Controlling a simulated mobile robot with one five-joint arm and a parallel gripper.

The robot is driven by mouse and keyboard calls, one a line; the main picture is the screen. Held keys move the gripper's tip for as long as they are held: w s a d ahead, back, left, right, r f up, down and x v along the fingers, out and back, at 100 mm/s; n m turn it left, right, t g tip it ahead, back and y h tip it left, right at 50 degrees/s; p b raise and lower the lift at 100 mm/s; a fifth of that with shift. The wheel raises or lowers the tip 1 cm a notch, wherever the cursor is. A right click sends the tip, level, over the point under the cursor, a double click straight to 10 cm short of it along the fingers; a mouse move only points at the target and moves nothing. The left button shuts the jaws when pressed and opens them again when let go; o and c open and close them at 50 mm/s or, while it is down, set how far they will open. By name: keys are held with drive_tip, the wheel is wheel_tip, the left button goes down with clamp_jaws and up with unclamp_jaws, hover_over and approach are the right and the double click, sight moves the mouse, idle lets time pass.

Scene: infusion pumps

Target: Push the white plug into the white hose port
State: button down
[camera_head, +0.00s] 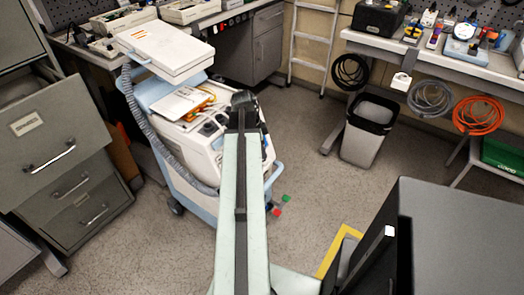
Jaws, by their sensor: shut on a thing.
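My gripper (244,103) is the dark end of my long pale arm, seen from behind in front of the white and blue machine cart (187,145). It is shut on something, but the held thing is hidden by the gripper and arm. I cannot make out the white plug. I cannot pick out the white hose port either; the cart's right side is partly behind my arm. Whether the gripper touches the cart cannot be told.
A grey corrugated hose (150,128) runs down the cart's left side. Small red and green pieces (278,211) show right of my arm. Grey drawers (60,150) stand left, a bin (369,130) and workbench (430,55) right. The middle-right floor is clear.

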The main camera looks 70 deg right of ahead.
drive_tip(key=shift+s+a+f, duration=0.2)
drive_tip(key=shift+f, duration=0.1)
